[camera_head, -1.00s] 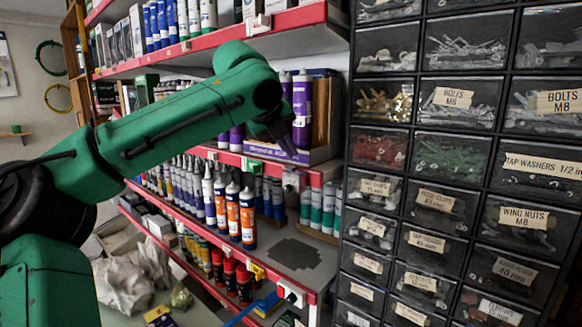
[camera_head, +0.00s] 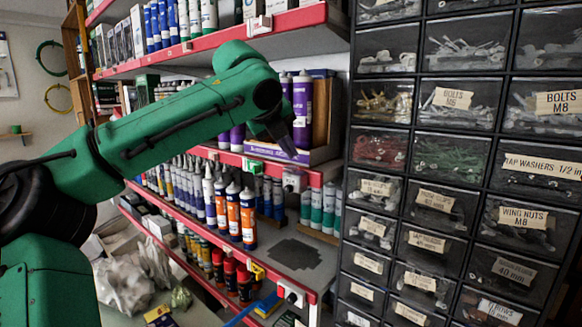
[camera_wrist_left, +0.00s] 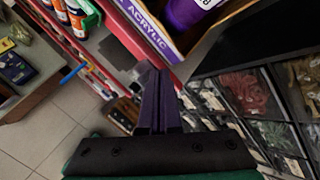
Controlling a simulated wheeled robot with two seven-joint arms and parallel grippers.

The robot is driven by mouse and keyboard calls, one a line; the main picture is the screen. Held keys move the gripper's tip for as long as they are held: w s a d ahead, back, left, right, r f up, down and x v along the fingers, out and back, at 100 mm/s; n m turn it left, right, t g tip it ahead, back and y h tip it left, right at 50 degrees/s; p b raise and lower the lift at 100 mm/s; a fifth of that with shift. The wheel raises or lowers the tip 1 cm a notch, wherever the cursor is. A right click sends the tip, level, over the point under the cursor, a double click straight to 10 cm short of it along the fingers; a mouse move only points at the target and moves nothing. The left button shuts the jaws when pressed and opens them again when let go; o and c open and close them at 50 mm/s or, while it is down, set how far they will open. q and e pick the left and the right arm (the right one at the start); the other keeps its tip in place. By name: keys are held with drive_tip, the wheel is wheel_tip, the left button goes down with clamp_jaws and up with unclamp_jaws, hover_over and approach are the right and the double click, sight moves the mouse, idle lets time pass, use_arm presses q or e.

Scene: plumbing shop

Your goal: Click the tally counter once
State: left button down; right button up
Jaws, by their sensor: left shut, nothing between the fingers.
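A small pale grey device (camera_head: 294,181), which looks like the tally counter, is fixed at the red front edge of the middle shelf, near its right end. It is too small to read, and I cannot be sure what it is. My left gripper (camera_head: 287,145) is shut and empty, pointing down in front of the shelf, a little above this device in the picture. In the left wrist view the dark fingers (camera_wrist_left: 154,98) lie together, and a grey shape (camera_wrist_left: 147,73) shows just beyond their tips. I cannot tell whether they touch. My right gripper is not in view.
A purple-labelled acrylic carton (camera_head: 300,153) with purple tubes stands just behind the left gripper. Black drawer cabinets (camera_head: 430,150) fill the right side. Orange and white tubes (camera_head: 240,215) crowd the shelf below. A grey patch of that shelf (camera_head: 293,253) is clear.

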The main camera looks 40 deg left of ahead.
sight(289, 169)
use_arm(q)
drive_tip(key=shift+f, duration=0.1)
drive_tip(key=shift+f, duration=0.35)
drive_tip(key=shift+f, duration=0.55)
idle(0.5)
drive_tip(key=shift+r, duration=0.15)
drive_tip(key=shift+r+p, duration=0.75)
drive_tip(key=shift+r, duration=0.1)
drive_tip(key=shift+r, duration=0.15)
wheel_tip(289, 169, up, 6)
drive_tip(key=shift+f, duration=0.1)
